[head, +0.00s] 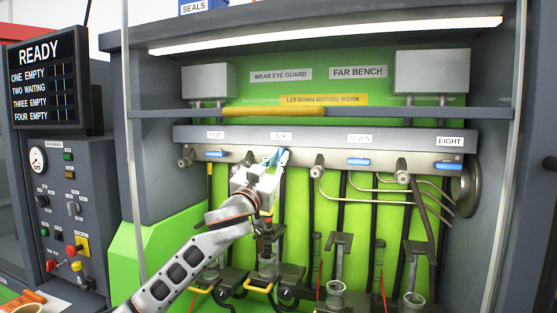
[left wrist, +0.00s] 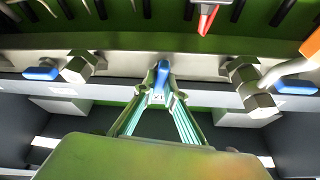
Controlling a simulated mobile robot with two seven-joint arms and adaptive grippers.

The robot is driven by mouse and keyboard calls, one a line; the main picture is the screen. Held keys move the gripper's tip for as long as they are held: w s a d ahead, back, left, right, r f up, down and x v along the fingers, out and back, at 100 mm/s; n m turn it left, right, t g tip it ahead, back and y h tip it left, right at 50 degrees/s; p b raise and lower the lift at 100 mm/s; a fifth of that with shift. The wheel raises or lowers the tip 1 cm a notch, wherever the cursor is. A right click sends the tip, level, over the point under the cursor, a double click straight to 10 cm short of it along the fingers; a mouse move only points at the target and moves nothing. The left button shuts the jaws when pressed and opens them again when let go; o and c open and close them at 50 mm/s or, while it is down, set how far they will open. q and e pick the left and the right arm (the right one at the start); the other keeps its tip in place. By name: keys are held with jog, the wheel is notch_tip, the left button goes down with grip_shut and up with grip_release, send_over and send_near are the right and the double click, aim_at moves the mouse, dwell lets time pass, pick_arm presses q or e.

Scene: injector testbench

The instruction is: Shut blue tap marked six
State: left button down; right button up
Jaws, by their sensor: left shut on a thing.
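The blue tap marked six sits on the pale metal rail (head: 235,155) under the label "SIX" (head: 281,135). My left gripper (head: 280,156) covers most of it in the head view. In the left wrist view the blue tap handle (left wrist: 162,76) stands between the tips of my left gripper (left wrist: 160,98), which is shut on it. This handle points away from the gripper, across the rail, unlike the neighbouring blue handles, which lie along the rail. My right gripper is in neither view.
Blue taps five (head: 216,154), seven (head: 358,161) and eight (head: 449,165) share the rail. Metal fittings (head: 317,166) stick out between them. Glass cylinders (head: 336,296), clamps and hoses stand below.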

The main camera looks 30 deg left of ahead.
pick_arm(q)
jog(key=m+h, duration=0.1)
jog(key=m, duration=0.2)
jog(key=m+h, duration=0.2)
jog(key=m, duration=0.1)
jog(key=shift+m+g+h, duration=0.3)
jog(key=m+h, duration=0.1)
jog(key=m, duration=0.1)
jog(key=m+g+h, duration=0.1)
jog(key=m, duration=0.2)
jog(key=shift+a+r+m, duration=0.1)
jog(key=shift+m, duration=0.2)
jog(key=m+g, duration=0.1)
jog(key=m, duration=0.1)
jog(key=m+h, duration=0.1)
jog(key=m, duration=0.1)
jog(key=shift+m+g, duration=0.3)
jog(key=shift+g, duration=0.1)
jog(key=shift+m+g, duration=0.5)
jog(key=shift+m, duration=0.5)
jog(key=c, duration=2.1)
grip_release()
jog(key=s+a, duration=0.1)
jog(key=s, duration=1.1)
jog(key=shift+a, duration=0.3)
